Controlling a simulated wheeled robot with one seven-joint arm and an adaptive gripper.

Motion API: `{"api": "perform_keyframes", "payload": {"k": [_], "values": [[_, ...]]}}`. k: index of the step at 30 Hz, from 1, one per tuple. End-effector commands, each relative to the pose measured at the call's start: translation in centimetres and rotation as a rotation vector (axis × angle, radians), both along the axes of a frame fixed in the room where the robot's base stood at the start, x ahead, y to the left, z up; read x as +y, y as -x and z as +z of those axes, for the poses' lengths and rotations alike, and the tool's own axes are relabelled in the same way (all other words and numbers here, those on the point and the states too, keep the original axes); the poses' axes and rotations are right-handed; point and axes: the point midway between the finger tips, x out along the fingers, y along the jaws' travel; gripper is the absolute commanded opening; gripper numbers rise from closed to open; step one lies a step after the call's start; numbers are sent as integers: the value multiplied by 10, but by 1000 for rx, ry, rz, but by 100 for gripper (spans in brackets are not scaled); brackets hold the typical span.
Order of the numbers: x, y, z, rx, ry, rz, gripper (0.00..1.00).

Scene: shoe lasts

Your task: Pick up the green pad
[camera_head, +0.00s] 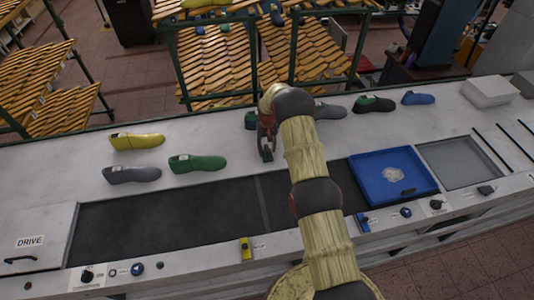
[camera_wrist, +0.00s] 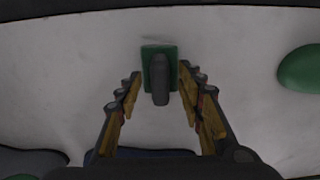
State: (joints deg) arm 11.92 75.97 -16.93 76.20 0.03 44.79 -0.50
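The green pad (camera_wrist: 147,68) is a small green square with a grey upright knob or handle on it, lying on the pale table in the wrist view. In the head view a bit of green, likely the same pad (camera_head: 267,156), shows just below my gripper (camera_head: 265,142). In the wrist view my gripper (camera_wrist: 160,84) is open, with one finger on each side of the pad and its handle. I see gaps between the fingers and the handle. I cannot tell the exact height of the fingertips over the table.
A green last (camera_head: 197,163), a grey last (camera_head: 132,174) and a yellow last (camera_head: 137,141) stand to the left. Several lasts stand to the right, behind my arm. A dark belt (camera_head: 160,222) and a blue tray (camera_head: 361,176) lie nearer the front edge.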

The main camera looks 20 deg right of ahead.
Motion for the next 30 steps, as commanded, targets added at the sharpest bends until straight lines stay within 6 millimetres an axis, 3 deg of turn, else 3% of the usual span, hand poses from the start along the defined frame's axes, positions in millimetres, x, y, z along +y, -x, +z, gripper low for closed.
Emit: {"api": "perform_keyframes", "payload": {"k": [10, 30], "values": [[0, -1, -4, -2, 0, 0, 37], [0, 0, -4, -1, 0, 0, 0]]}}
